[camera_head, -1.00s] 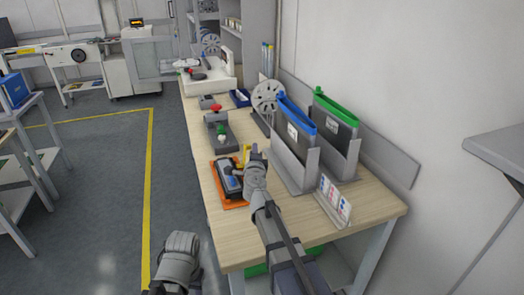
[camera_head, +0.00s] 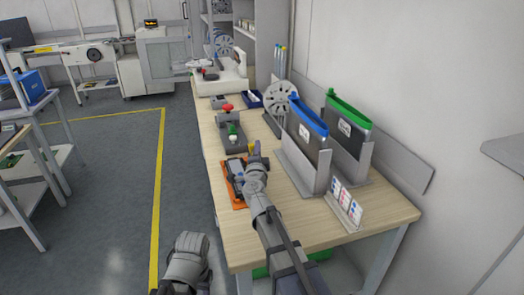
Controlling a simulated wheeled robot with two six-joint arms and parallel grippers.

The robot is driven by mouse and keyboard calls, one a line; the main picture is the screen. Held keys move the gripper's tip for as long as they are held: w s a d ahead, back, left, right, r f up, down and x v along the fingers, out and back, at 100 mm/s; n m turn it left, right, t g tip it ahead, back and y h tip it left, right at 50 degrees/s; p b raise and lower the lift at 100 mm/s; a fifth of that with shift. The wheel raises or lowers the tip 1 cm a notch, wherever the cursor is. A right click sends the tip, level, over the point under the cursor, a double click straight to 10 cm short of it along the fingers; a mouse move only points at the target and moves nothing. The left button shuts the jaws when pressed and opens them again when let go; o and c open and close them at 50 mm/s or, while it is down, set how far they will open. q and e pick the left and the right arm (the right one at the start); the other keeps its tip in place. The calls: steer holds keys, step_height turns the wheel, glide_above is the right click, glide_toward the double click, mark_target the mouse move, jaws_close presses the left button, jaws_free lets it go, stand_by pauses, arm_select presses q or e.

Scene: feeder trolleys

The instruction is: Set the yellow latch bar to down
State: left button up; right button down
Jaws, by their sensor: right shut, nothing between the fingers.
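An orange base (camera_head: 238,204) lies on the near left part of the wooden bench, with a dark device (camera_head: 236,168) on it. A small yellow piece (camera_head: 257,147), likely the yellow latch bar, shows just beyond my right gripper; most of it is hidden, so I cannot tell its position. My right gripper (camera_head: 254,158) is shut and empty, over the right side of the device. Whether it touches the yellow piece is unclear. A grey part of my own arm shows at the bottom; my left gripper's fingers do not show.
A grey fixture with a red knob (camera_head: 227,107) stands beyond the device. Right of my arm are the blue-topped holder (camera_head: 308,115), the green-topped holder (camera_head: 349,111) and a label card stand (camera_head: 344,207). A reel (camera_head: 280,97) stands behind.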

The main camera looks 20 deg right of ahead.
steer(key=shift+a+r+n, duration=0.25)
steer(key=shift+a+n, duration=0.05)
steer(key=shift+a, duration=0.5)
